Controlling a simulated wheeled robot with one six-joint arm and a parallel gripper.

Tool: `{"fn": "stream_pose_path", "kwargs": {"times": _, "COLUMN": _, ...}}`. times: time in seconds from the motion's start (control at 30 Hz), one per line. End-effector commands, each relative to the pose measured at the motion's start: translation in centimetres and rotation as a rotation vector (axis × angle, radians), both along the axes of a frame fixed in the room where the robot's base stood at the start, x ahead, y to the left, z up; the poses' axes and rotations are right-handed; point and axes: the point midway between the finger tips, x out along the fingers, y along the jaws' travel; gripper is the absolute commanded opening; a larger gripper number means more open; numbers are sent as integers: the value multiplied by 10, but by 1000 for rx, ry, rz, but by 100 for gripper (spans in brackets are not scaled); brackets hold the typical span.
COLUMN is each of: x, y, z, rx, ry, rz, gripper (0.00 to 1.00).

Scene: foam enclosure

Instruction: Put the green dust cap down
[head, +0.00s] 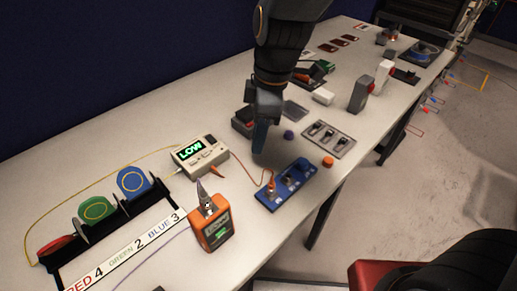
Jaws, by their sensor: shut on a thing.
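My gripper (260,146) points down, low over the white table (130,128), between the meter reading LOW and the purple cap. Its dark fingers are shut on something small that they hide. No green dust cap shows clearly; the thing in the fingers is taken to be it. A purple cap (289,134) lies on the table just right of the fingers. An orange cap (328,162) lies further right. A blue panel (286,184) with several fittings lies in front of the gripper, and a thin orange lead runs to it.
The cream meter (200,155) stands left of my gripper. An orange tester (211,225) stands nearer. A grey switch plate (328,139) lies to the right. A rack with red, green and blue reels (133,182) stands at left. The table's right edge is close to the panel.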

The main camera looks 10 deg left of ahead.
Motion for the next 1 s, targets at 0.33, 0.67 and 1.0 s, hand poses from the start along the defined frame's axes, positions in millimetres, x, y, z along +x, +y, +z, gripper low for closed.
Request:
{"fn": "stream_pose_path", "kwargs": {"times": 0.33, "x": -1, "y": -1, "z": -40, "rx": -2, "ry": 3, "rz": 0, "gripper": 0}}
{"fn": "stream_pose_path", "kwargs": {"times": 0.67, "x": 0, "y": -1, "z": -43, "rx": -1, "ry": 1, "rz": 1, "gripper": 0}}
{"fn": "stream_pose_path", "kwargs": {"times": 1.0, "x": 0, "y": -1, "z": -44, "rx": -1, "ry": 1, "rz": 1, "gripper": 38}}
